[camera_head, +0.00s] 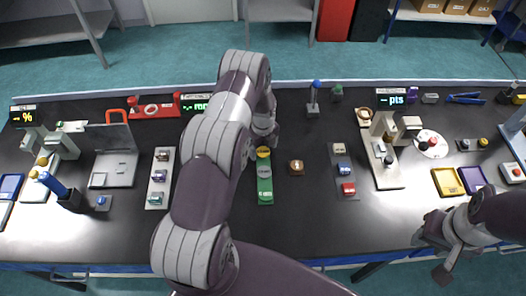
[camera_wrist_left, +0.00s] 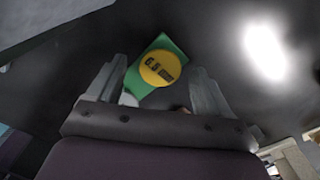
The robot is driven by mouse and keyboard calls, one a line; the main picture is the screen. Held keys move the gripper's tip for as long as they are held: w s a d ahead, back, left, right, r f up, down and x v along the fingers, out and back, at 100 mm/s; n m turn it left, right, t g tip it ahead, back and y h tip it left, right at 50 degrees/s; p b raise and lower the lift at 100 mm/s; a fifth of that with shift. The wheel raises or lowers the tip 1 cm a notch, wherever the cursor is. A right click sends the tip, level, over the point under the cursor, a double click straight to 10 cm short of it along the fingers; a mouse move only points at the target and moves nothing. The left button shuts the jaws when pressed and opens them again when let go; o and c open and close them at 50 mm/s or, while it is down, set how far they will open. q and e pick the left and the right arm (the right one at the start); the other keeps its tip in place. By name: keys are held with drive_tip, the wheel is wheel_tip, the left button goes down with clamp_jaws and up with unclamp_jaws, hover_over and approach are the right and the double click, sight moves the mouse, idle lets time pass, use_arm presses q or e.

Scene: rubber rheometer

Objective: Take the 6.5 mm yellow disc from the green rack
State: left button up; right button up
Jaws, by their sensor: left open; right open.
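The green rack (camera_head: 265,184) stands upright in the picture near the table's middle. The yellow disc (camera_head: 263,152) lies at its far end, with green pieces nearer the front. In the left wrist view the yellow disc (camera_wrist_left: 160,68) is marked 6.5 and sits on the rack's green end (camera_wrist_left: 142,88). My left gripper (camera_head: 265,134) is open just beyond that end; in the wrist view its fingers (camera_wrist_left: 158,70) show on either side of the disc, and I see no contact. My right gripper (camera_head: 446,250) is open and empty at the table's front right.
A small brown block (camera_head: 296,167) stands right of the green rack. A grey rack (camera_head: 344,172) is further right, and another rack (camera_head: 160,178) is to the left. A blue-topped post (camera_head: 313,98) stands behind. Open black table lies in front.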

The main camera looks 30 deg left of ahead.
use_arm(q)
drive_tip(key=shift+f, duration=0.25)
idle(0.3)
drive_tip(key=c, duration=1.1)
